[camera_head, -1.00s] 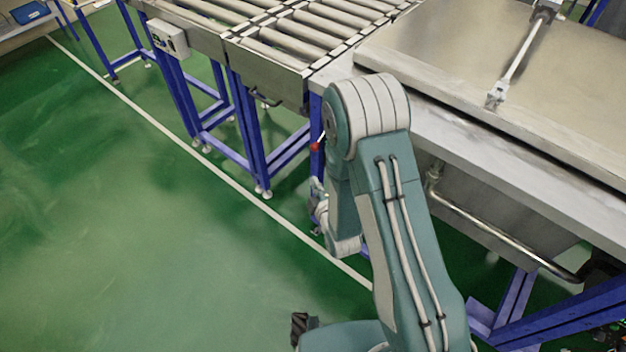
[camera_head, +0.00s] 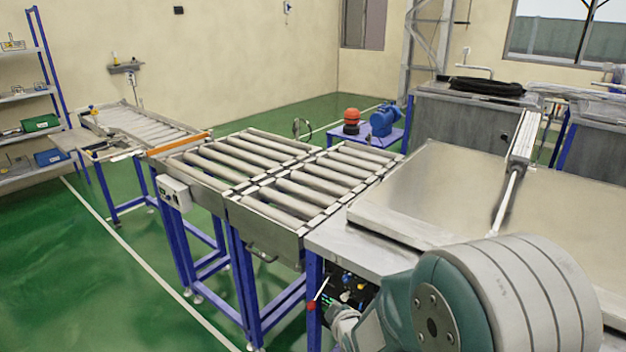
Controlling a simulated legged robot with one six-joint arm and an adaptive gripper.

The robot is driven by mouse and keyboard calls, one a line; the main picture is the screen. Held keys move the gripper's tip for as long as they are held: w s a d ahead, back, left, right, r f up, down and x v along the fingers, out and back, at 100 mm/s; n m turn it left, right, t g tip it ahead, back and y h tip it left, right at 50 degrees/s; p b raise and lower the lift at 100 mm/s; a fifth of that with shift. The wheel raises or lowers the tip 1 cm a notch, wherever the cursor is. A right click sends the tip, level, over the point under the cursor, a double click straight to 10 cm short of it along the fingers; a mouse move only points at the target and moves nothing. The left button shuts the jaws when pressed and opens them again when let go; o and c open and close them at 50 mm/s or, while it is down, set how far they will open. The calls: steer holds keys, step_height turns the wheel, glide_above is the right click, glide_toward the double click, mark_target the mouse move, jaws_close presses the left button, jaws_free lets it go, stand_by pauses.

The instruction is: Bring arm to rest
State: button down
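My arm shows at the bottom right, with a large grey and teal rounded joint in front of the steel lid's near edge. A smaller grey and teal part of it shows lower left of that joint. My gripper is not visible, so I cannot see its fingers or whether it holds anything. The steel lid (camera_head: 440,205) lies flat and looks closed on its tank, with a pneumatic cylinder (camera_head: 522,140) reaching down to it.
A roller conveyor (camera_head: 290,190) on blue legs stands left of the lid. A control box (camera_head: 174,193) is on its side. A red-tipped lever (camera_head: 311,305) sits near my arm. Shelves (camera_head: 25,95) stand far left. The green floor (camera_head: 90,290) at left is clear.

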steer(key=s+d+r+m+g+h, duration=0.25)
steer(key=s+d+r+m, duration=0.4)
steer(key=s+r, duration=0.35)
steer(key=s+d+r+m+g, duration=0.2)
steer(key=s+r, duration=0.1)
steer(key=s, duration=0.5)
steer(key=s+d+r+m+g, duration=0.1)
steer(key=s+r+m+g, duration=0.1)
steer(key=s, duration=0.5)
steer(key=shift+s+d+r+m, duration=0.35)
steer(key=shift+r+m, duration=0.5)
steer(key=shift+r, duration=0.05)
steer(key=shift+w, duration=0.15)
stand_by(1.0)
